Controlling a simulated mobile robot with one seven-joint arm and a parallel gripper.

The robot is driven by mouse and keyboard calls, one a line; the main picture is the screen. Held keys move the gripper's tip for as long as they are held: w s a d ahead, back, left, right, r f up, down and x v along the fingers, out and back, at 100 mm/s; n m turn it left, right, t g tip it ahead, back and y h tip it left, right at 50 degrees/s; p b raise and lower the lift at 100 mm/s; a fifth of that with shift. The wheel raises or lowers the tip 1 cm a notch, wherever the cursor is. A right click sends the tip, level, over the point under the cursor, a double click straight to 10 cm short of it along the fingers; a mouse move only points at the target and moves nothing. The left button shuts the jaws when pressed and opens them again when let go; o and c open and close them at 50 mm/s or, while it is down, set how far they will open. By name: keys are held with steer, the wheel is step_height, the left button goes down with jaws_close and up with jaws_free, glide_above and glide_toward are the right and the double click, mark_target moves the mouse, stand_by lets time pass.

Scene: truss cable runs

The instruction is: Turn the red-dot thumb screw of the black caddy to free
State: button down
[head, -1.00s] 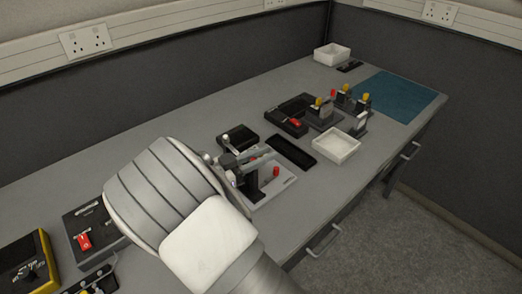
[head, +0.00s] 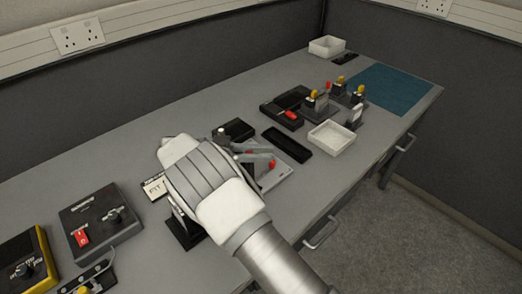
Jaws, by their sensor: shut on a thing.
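My wrist (head: 212,185) hangs over the near middle of the bench and hides my gripper's fingers and whatever they touch. A black stand (head: 187,232) shows partly just below my wrist. A pale card with dark lettering (head: 155,188) shows at my wrist's left. I cannot tell whether this stand is the black caddy. Dark holders (head: 318,104) with yellow knobs (head: 314,93) and a red knob (head: 328,84) stand further back, clear of my arm. No thumb screw with a red dot can be made out for sure.
A light board (head: 278,177) with grey bars and a red part lies right of my wrist. Beyond it are a black tray (head: 287,141) and a white tray (head: 331,138). Control boxes (head: 100,222) stand at left. The blue mat (head: 393,86) is bare.

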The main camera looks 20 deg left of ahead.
stand_by(0.4)
steer(key=c, duration=0.7)
jaws_free()
steer(key=d+r, duration=0.3)
steer(key=d, duration=0.1)
steer(key=w+d+r+p, duration=0.1)
steer(key=d+r, duration=0.2)
steer(key=r, duration=0.1)
steer(key=d+r+p, duration=0.1)
steer(key=d+r, duration=0.3)
steer(key=shift+w+d, duration=0.15)
steer(key=shift+d, duration=0.15)
